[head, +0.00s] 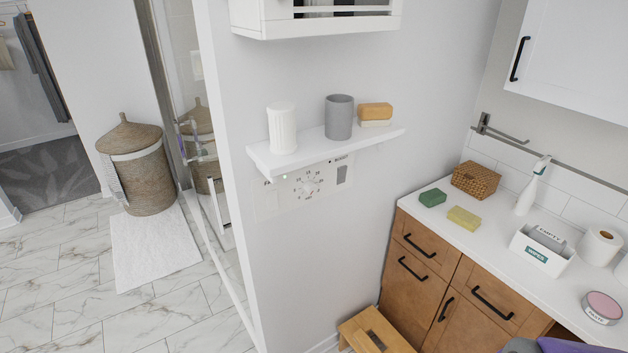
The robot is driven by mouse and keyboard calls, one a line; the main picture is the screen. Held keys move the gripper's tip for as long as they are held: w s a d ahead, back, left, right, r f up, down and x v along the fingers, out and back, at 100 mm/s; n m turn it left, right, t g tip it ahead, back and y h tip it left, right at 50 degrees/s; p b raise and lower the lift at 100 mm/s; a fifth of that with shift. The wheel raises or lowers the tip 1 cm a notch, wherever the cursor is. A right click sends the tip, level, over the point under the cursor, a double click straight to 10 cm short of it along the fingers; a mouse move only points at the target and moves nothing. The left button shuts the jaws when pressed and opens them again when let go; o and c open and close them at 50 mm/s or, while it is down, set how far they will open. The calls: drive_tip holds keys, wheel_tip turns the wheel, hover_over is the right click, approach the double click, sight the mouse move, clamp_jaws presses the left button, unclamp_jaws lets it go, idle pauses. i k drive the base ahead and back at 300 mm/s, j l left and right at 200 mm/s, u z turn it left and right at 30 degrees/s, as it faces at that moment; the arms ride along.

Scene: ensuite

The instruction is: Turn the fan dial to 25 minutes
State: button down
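A white control panel (262,201) is on the grey-white wall, just under a white shelf. The fan dial (308,186) is a small round white knob in the middle of this panel, with marks around it. The marks are too small to read, so I cannot tell where the dial points. A small green light shows to the upper left of the dial, and a grey switch (342,175) is to its right. The shelf hides part of the panel's top edge. My gripper is not in view.
The shelf (262,163) juts out above the panel and holds a white ribbed cup (281,128), a grey cup (339,117) and stacked soap bars (375,112). A wooden stool (352,327) stands below right. A counter (445,216) is at right. Marble floor is open at left.

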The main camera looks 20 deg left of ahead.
sight(309, 187)
drive_tip(key=l+u, duration=0.1)
drive_tip(key=u, duration=0.25)
drive_tip(key=l+u, duration=0.15)
drive_tip(key=u, duration=0.2)
drive_tip(key=l+u, duration=0.15)
drive_tip(key=u, duration=0.2)
drive_tip(key=i, duration=0.1)
